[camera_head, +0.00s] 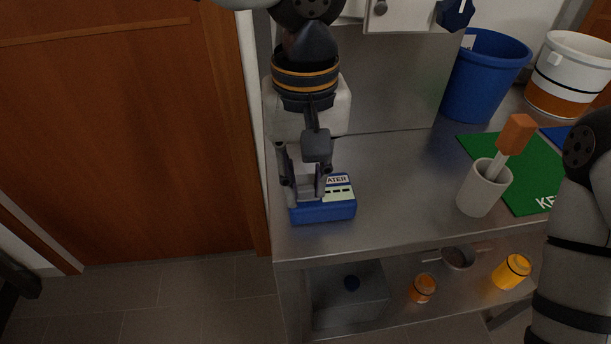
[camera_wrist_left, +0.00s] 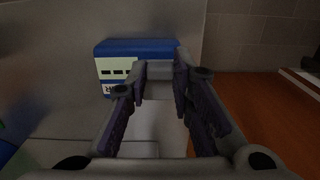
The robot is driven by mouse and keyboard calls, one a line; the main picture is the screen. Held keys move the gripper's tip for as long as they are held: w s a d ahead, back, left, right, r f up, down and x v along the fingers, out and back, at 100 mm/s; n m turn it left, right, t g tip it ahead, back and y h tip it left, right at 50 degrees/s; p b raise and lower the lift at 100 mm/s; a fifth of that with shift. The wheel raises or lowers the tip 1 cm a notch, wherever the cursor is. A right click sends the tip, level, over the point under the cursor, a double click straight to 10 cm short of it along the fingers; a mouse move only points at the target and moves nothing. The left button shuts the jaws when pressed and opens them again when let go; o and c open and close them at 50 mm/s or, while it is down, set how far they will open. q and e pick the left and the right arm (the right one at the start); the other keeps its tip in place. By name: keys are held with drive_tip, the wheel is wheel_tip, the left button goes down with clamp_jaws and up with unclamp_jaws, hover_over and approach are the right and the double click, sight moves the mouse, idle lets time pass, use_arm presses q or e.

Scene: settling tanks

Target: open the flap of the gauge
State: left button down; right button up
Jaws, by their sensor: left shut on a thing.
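The gauge (camera_head: 340,211) is a blue box with a white label ending in "ATER", lying near the left end of the steel counter. It also shows in the left wrist view (camera_wrist_left: 136,47), just beyond the fingers. My left gripper (camera_head: 304,188) reaches down over the gauge's left part. In the left wrist view its fingers (camera_wrist_left: 160,80) are on either side of a pale grey piece, which I take for the flap. They are shut on it. The fingers hide much of the flap, so its angle is hard to tell. My right gripper is out of view.
A grey cup (camera_head: 477,195) with an orange-handled tool stands to the right on the counter (camera_head: 400,190), by a green mat (camera_head: 530,180). A blue bin (camera_head: 478,85) and a white-orange bucket (camera_head: 570,75) stand behind. Orange jars (camera_head: 423,288) are on the lower shelf.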

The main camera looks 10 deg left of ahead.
sight(305, 184)
use_arm(q)
drive_tip(key=g, duration=0.1)
drive_tip(key=w+g+b, duration=0.1)
drive_tip(key=g+h, duration=0.1)
drive_tip(key=shift+w+a+r+g+b, duration=0.2)
drive_tip(key=shift+r+g+b, duration=0.05)
drive_tip(key=shift+g+b, duration=0.05)
drive_tip(key=shift+w+a+r+g+h+b, duration=0.15)
drive_tip(key=shift+w+r+g+h+b, duration=0.2)
drive_tip(key=shift+g, duration=0.4)
drive_tip(key=shift+w+a+r+g+h+b, duration=0.15)
drive_tip(key=shift+w+g+b, duration=0.25)
drive_tip(key=shift+g, duration=0.35)
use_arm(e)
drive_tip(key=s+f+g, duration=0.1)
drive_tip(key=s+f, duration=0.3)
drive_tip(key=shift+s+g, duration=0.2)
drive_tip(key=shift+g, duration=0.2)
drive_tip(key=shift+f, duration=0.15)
use_arm(q)
drive_tip(key=shift+r, duration=0.1)
drive_tip(key=c, duration=1.4)
unclamp_jaws()
drive_tip(key=v, duration=0.7)
drive_tip(key=shift+w+r, duration=0.15)
